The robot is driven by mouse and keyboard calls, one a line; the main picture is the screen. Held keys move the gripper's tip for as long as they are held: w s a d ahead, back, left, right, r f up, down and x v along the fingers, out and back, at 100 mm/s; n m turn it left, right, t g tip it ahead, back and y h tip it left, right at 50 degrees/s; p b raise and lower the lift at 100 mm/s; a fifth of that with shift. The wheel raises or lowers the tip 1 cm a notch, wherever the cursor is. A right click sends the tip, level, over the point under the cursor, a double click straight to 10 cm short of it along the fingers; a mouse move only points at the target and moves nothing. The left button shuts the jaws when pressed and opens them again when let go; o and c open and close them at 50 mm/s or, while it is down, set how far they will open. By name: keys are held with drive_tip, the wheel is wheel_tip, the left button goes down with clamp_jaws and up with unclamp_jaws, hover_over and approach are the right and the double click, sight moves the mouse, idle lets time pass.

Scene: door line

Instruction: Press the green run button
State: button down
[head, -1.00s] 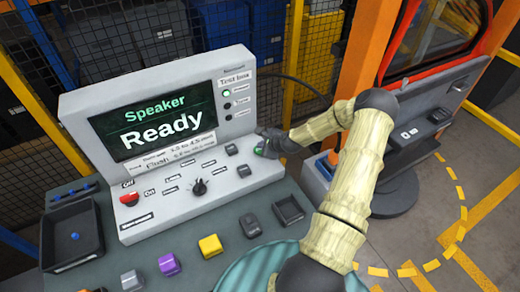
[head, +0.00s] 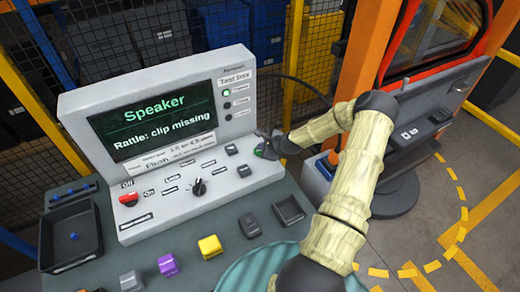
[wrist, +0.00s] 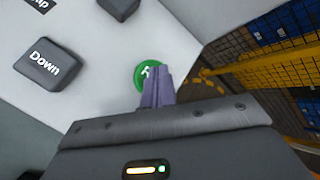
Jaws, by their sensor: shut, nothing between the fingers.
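The green run button (head: 260,153) is at the right end of the sloped panel of the grey test box (head: 215,158). In the wrist view the green button (wrist: 146,73) shows a white running figure, partly covered by my fingertips. My gripper (head: 264,143) is shut and empty, with its tips at the button; it also shows in the wrist view (wrist: 157,88). I cannot tell whether the tips touch the button. The screen (head: 155,120) reads "Speaker" and "Rattle: clip missing". A small green lamp (head: 227,93) is lit beside it.
Dark keys lie close to the button, including a "Down" key (wrist: 50,65). A black knob (head: 198,187) and a red switch (head: 129,199) are further left. Purple (head: 168,264) and yellow (head: 210,246) blocks stand in front. An orange post (head: 365,70) rises behind my arm.

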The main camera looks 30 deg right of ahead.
drive_tip(key=shift+r+p, duration=0.6)
drive_tip(key=shift+r, duration=0.25)
drive_tip(key=shift+r+p, duration=1.6)
drive_tip(key=shift+r, duration=0.95)
wheel_tip(320, 180, up, 8)
drive_tip(key=p, duration=0.5)
drive_tip(key=shift+r+p, duration=0.25)
drive_tip(key=shift+p, duration=0.05)
